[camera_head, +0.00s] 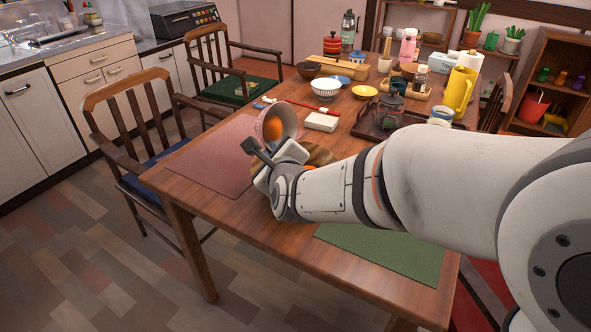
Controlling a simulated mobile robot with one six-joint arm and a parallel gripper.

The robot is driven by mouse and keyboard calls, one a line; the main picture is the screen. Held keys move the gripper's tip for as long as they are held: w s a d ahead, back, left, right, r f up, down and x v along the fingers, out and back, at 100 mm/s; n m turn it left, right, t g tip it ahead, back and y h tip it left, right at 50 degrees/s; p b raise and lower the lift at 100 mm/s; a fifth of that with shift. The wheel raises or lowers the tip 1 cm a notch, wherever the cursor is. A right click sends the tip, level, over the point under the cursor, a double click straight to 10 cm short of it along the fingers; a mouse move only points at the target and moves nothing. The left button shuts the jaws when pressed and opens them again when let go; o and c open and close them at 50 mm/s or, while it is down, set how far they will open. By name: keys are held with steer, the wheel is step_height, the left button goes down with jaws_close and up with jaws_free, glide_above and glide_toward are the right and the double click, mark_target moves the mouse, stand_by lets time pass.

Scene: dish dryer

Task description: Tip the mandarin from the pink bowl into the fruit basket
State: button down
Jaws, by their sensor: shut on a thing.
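The pink bowl (290,121) is tilted on its side above the table, its open side facing left and toward me. The orange mandarin (273,128) shows inside it. My gripper (266,149) is shut on the bowl at its lower side; the exact contact is partly hidden by the gripper. The fruit basket (320,155), brown and woven-looking, is just right of the gripper, mostly hidden behind my gripper and arm. A bit of orange shows by it, too covered to identify.
A pink placemat (212,158) lies left on the wooden table, a green one (385,250) in front. A yellow pitcher (459,91) is back right. Chairs flank the table.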

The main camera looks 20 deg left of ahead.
steer(key=shift+s+d+t+y+b, duration=0.15)
steer(key=shift+d+t+y+b, duration=0.25)
steer(key=shift+b, duration=0.8)
steer(key=shift+d+r, duration=0.1)
steer(key=shift+r, duration=1.35)
step_height(320, 180, down, 3)
steer(key=b, duration=0.4)
steer(key=shift+r, duration=0.1)
